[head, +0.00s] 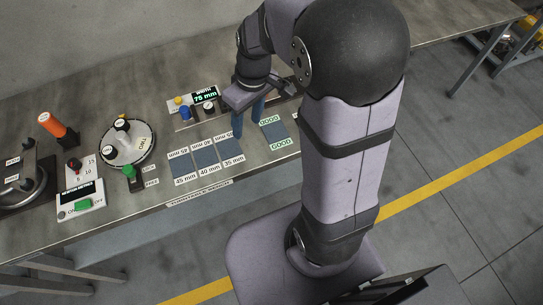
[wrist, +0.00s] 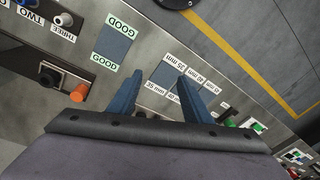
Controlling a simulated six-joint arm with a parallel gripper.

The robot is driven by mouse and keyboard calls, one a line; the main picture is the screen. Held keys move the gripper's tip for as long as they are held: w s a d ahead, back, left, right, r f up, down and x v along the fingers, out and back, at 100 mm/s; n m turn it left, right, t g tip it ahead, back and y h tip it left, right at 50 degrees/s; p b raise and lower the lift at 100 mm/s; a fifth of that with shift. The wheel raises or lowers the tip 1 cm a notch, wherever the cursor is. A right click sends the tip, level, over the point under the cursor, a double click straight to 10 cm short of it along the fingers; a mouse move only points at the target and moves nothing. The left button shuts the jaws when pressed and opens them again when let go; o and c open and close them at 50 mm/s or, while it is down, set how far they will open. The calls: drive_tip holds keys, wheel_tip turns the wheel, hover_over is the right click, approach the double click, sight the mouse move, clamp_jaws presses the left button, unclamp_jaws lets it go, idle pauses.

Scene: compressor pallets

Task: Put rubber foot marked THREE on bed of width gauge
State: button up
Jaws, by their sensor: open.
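In the wrist view a small whitish round piece (wrist: 64,19), the rubber foot, stands beside the label THREE at the upper left. In the head view my arm hides that area. The width gauge (head: 193,119) sits left of my gripper in the head view, with a display reading 75 mm (head: 205,95) and a blue knob at its front. The gauge does not show clearly in the wrist view. My gripper (head: 248,116) is open and empty over the bench between the gauge and the GOOD pad; its blue fingers also show in the wrist view (wrist: 160,76).
The GOOD pad (head: 274,131) is empty. Pads marked 45, 40 and 35 mm (head: 207,156) lie in front of the gauge, bare. A round dial device (head: 127,141) and a box with a green switch (head: 82,206) stand farther left. An orange-knobbed device (wrist: 78,93) is left in the wrist view.

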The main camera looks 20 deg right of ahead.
drive_tip(key=s+d+f+m+h, duration=0.1)
drive_tip(key=s+m, duration=0.4)
drive_tip(key=s, duration=0.7)
drive_tip(key=shift+d+f+h, duration=0.3)
drive_tip(key=shift+d+f, duration=0.15)
drive_tip(key=shift+f, duration=0.2)
drive_tip(key=shift+r, duration=0.15)
